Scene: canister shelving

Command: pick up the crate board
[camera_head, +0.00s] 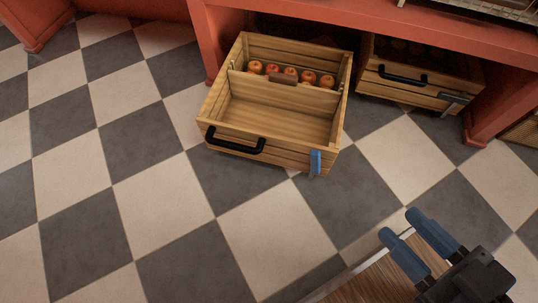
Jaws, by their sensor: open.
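A wooden crate (222,112) with a black handle on its front stands on the floor at upper middle, partly out from under the red shelf. The crate board (305,91) spans the crate crosswise as a divider, with a small brown grip (283,78) at its upper edge. A row of several orange-red fruits shows behind it; the front part of the crate is empty. My gripper (405,227) is at the lower right, with blue fingers apart and nothing between them. It is well away from the board and the crate.
A second crate (400,91) with a black handle sits under the red shelf (450,42) at right. A blue tag (315,162) hangs on the first crate's front right corner. A wooden surface (365,288) lies below my gripper. The checkered floor at left is clear.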

